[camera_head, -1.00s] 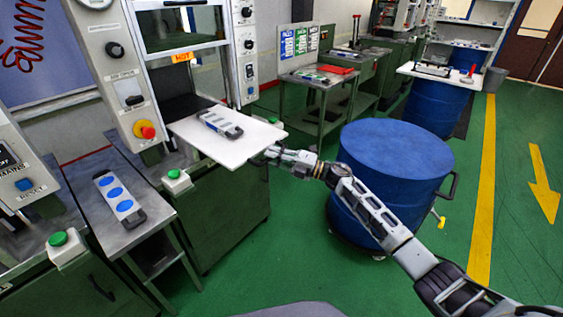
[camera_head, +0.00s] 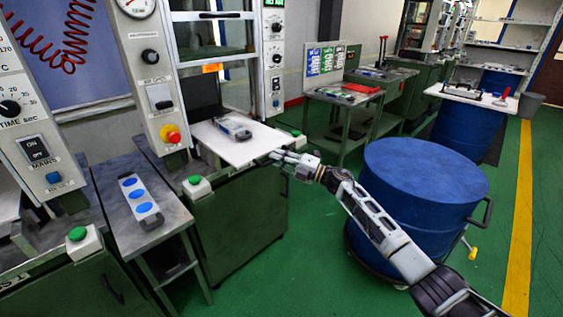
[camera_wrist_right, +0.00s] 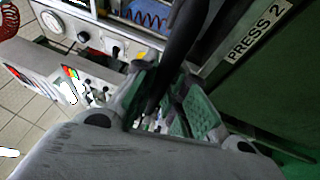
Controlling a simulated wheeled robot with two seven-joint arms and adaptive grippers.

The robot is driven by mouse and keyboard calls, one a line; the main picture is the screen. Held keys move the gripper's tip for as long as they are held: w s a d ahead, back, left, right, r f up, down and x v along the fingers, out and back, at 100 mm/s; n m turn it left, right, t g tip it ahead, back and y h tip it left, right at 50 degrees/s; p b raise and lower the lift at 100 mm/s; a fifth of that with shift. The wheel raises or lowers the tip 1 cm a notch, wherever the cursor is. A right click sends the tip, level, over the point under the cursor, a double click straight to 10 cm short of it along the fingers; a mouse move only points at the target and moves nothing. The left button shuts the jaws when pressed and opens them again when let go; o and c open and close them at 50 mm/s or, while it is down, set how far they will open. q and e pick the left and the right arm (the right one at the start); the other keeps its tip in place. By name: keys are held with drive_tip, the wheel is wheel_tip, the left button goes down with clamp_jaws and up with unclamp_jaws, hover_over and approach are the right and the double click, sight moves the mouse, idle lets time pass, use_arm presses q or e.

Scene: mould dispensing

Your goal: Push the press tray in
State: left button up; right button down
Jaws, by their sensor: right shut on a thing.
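The press tray (camera_head: 220,149) is a flat white plate sticking out of the press opening in the head view. A grey mould (camera_head: 234,127) lies on it near the press end. My right gripper (camera_head: 277,156) is at the tray's outer right edge, shut on it; the fingertips are small and partly hidden there. My left gripper is not in view.
A second mould with blue discs (camera_head: 139,198) lies on the grey side table (camera_head: 121,180) at left. A blue drum (camera_head: 420,215) stands right of my right arm. Green button boxes (camera_head: 197,187) sit beside the presses. Green floor is open at the front.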

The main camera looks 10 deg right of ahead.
idle(0.4)
drive_tip(key=c, duration=1.5)
unclamp_jaws()
drive_tip(key=shift+o, duration=0.2)
drive_tip(key=v, duration=1.2)
drive_tip(key=shift+f, duration=0.1)
